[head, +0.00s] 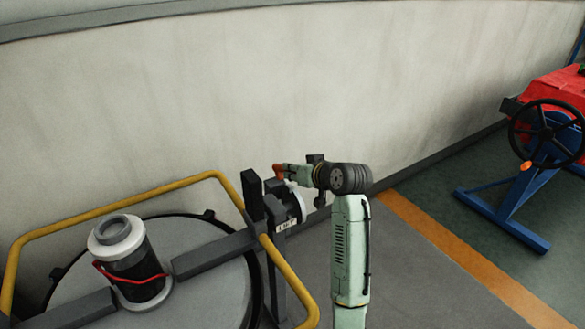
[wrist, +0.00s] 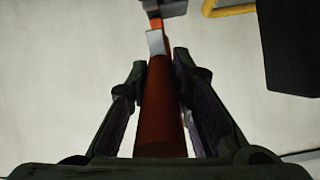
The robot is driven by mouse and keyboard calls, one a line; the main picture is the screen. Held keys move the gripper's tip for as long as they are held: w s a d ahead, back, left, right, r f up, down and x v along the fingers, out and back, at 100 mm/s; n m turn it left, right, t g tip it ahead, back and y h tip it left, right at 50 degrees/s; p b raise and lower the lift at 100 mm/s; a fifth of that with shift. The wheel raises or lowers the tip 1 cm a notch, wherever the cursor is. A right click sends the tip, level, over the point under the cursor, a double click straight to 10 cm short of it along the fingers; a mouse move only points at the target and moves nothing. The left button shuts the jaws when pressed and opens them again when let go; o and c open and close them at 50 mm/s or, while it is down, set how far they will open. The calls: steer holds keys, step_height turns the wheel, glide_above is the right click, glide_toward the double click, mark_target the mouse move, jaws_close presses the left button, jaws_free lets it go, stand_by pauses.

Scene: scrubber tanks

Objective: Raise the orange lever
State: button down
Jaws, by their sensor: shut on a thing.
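The orange lever (wrist: 162,110) runs up the middle of the wrist view, between my two fingers. Its near part looks dark red-orange, and a pale grey piece and a brighter orange piece show at its far end. My gripper (wrist: 160,66) is shut on the lever, with one finger along each side. In the head view, a small orange part of the lever (head: 278,170) shows at the tip of my gripper (head: 284,171), above a dark post with a round fitting. The rest of the lever is hidden there.
A grey tank lid (head: 215,285) with a dark canister (head: 135,270) and a yellow rail (head: 130,196) lies at left. A pale wall (head: 200,95) stands behind. A blue stand with a black handwheel (head: 548,132) is at right. The floor between is clear.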

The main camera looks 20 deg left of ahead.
steer(key=shift+w+a+r+g+h+p, duration=0.2)
steer(key=shift+a+r+g+h+p, duration=0.3)
steer(key=shift+r+p, duration=0.4)
steer(key=shift+w+a+h+p, duration=0.3)
steer(key=shift+a+h+p, duration=0.15)
steer(key=shift+p, duration=0.45)
steer(key=shift+g, duration=0.3)
steer(key=c, duration=1.4)
jaws_free()
steer(key=shift+w, duration=0.1)
